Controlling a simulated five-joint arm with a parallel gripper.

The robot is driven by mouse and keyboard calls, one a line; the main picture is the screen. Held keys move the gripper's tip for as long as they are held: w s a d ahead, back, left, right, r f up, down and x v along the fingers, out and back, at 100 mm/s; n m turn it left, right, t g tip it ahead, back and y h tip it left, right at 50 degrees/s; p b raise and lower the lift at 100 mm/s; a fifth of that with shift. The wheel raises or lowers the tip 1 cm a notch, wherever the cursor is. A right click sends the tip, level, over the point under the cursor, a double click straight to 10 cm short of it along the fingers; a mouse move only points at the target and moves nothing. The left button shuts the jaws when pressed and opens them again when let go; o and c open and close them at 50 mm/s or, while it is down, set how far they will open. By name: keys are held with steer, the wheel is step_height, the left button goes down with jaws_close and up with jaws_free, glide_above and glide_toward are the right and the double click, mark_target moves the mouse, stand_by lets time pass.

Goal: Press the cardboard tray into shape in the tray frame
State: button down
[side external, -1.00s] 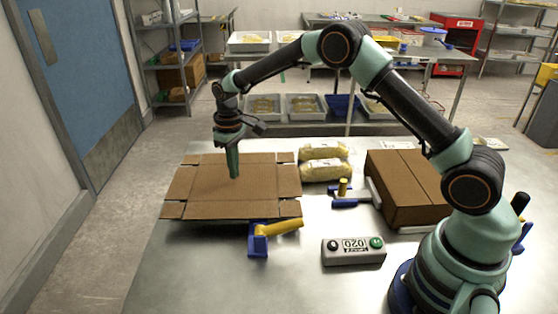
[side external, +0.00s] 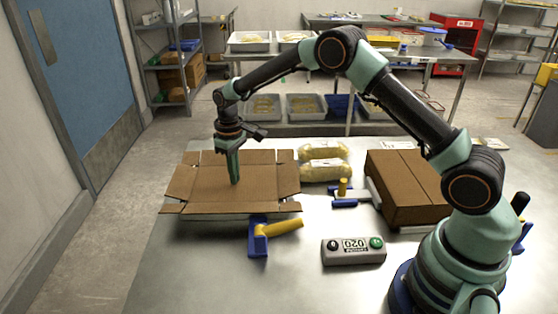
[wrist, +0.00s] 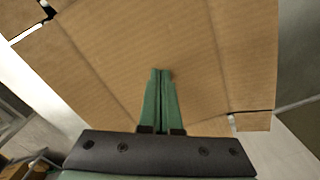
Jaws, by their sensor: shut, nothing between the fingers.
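The brown cardboard tray (side external: 205,190) lies at the left of the metal table in the side external view. Its middle panel sits lower than its side flaps, which tilt up around it. It fills most of the wrist view (wrist: 120,60). My gripper (side external: 235,183) points down with its fingers shut and empty, tips touching or almost touching the middle panel. The shut fingers also show in the wrist view (wrist: 161,72). The tray frame is hidden under the cardboard; I cannot make it out.
A blue clamp with a yellow handle (side external: 282,228) stands at the cardboard's near edge. Another blue and yellow clamp (side external: 343,188) is to the right. Yellow bags (side external: 325,171), a closed brown box (side external: 408,188) and a grey button box (side external: 353,251) stand further right.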

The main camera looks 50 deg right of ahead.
steer(key=shift+f, duration=1.6)
steer(key=shift+r, duration=0.1)
step_height(320, 180, up, 11)
stand_by(0.6)
